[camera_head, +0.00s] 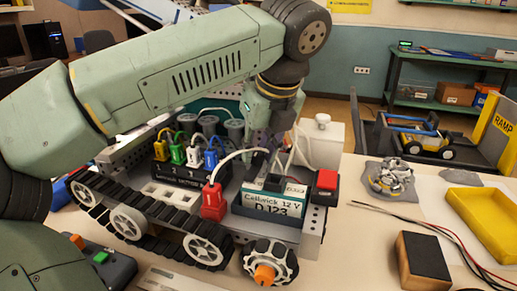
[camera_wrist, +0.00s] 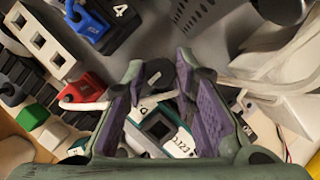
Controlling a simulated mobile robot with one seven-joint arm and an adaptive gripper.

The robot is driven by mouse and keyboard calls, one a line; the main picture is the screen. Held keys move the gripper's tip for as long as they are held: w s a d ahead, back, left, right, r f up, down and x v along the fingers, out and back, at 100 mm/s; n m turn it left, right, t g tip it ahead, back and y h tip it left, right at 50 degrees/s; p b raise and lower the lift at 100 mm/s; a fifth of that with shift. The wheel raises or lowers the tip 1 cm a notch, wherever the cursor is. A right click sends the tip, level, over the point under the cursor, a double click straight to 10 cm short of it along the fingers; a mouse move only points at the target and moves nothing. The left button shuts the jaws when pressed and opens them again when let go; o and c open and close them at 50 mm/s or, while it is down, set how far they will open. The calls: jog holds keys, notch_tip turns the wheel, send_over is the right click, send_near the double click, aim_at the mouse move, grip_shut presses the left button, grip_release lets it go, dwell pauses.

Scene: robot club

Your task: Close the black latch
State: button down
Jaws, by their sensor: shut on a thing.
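The battery block (camera_head: 268,207), marked "Cellbrick 12 V D 123", sits at the front of the tracked robot. Its teal and white top also shows in the wrist view (camera_wrist: 183,145), with a dark square part in it. A small black piece (camera_wrist: 153,76) by the fingertips looks like the black latch; its position, open or closed, I cannot make out. My gripper (camera_head: 268,147) reaches down from above just behind the battery. In the wrist view my gripper (camera_wrist: 160,70) has its purple-padded fingers a little apart, seemingly around that black piece; the contact is hidden.
A red plug (camera_head: 213,202) with a white cable stands left of the battery, and a red button block (camera_head: 326,186) right of it. Coloured plugs (camera_head: 187,152) are behind. A yellow tray (camera_head: 484,222), loose wires and a black-and-tan block (camera_head: 424,262) lie on the right of the table.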

jog(key=c, duration=1.3)
grip_release()
jog(key=shift+v, duration=3.8)
